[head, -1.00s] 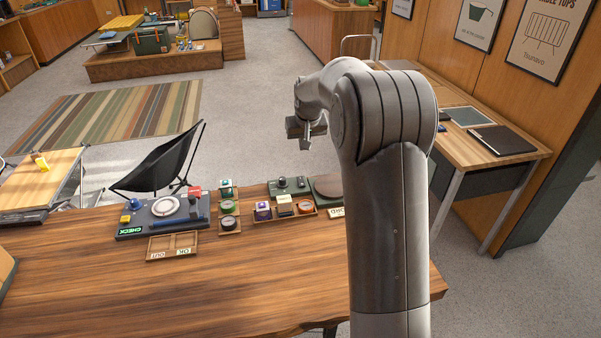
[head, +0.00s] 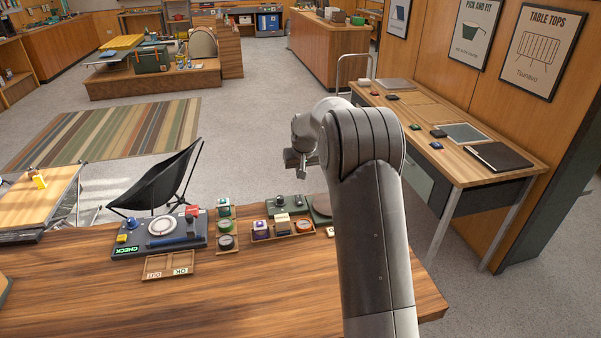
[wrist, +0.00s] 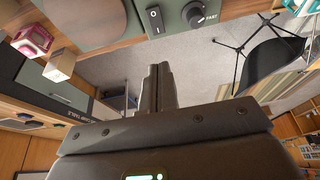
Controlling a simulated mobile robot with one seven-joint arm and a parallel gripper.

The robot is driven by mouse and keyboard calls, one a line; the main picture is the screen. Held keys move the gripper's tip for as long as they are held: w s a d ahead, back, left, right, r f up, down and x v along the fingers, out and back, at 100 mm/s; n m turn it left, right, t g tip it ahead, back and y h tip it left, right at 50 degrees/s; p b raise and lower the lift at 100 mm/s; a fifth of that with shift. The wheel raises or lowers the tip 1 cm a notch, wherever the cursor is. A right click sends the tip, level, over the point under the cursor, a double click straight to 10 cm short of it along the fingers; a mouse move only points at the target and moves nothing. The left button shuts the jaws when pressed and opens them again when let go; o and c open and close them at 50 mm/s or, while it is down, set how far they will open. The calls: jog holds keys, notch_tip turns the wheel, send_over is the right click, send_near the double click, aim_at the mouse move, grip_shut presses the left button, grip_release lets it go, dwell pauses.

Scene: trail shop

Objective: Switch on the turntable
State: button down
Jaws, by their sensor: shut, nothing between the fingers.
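My gripper (head: 298,165) is above and beyond the turntable in the head view. Its fingers (wrist: 158,72) are shut and empty, apart from the switch in the wrist view.
A tray of small items (head: 284,234) and a CHECK panel (head: 190,243) stand on the wooden counter (head: 240,290). A black folding chair (head: 160,180) is behind it. A side table (head: 455,165) is at the right. The counter's front is clear.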

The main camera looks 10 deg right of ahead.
aim_at(298, 196)
jog(key=x, duration=1)
jog(key=shift+s+f, duration=0.25)
jog(key=shift+f, duration=0.05)
jog(key=shift+w+f, duration=0.15)
jog(key=shift+f, duration=0.15)
jog(key=shift+s, duration=0.2)
